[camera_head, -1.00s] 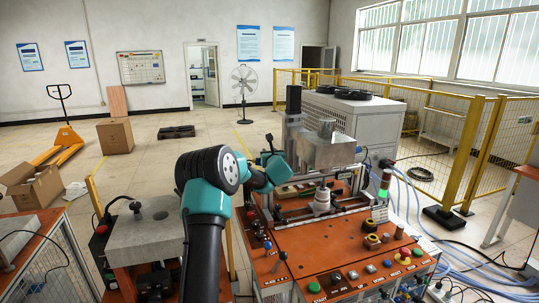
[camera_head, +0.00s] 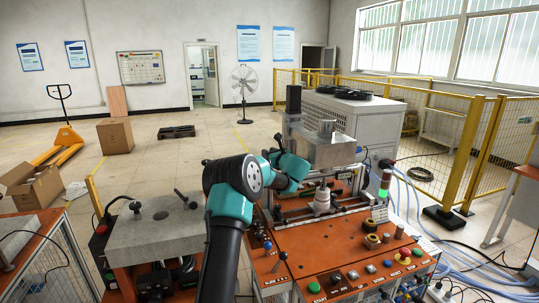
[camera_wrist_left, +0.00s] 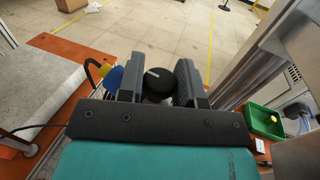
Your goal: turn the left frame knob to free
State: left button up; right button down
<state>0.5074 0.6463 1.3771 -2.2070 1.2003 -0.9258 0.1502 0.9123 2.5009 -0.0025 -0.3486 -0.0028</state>
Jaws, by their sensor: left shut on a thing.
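A round black knob with a pale line on its face (camera_wrist_left: 158,84) shows in the left wrist view, between the two dark fingers of my left gripper (camera_wrist_left: 157,92). The fingers are shut on its sides. In the head view my left arm reaches to the left side of the heater's frame (camera_head: 293,125), and my own wrist hides the knob and fingertips there. My right gripper is in neither current view.
The orange control panel (camera_head: 335,262) with several buttons and knobs stands in front of the frame. A grey block-topped bench (camera_head: 150,235) is at left. In the left wrist view, a green tray (camera_wrist_left: 264,121) lies at right and a blue and yellow part (camera_wrist_left: 112,78) sits beside the left finger.

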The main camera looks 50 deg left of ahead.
pick_arm(q)
jog(key=o, duration=0.9)
jog(key=shift+d, duration=0.1)
jog(key=d, duration=0.5)
jog(key=s+d, duration=0.1)
jog(key=d, duration=0.5)
jog(key=s+d, duration=0.1)
jog(key=d, duration=0.5)
jog(key=shift+s, duration=0.15)
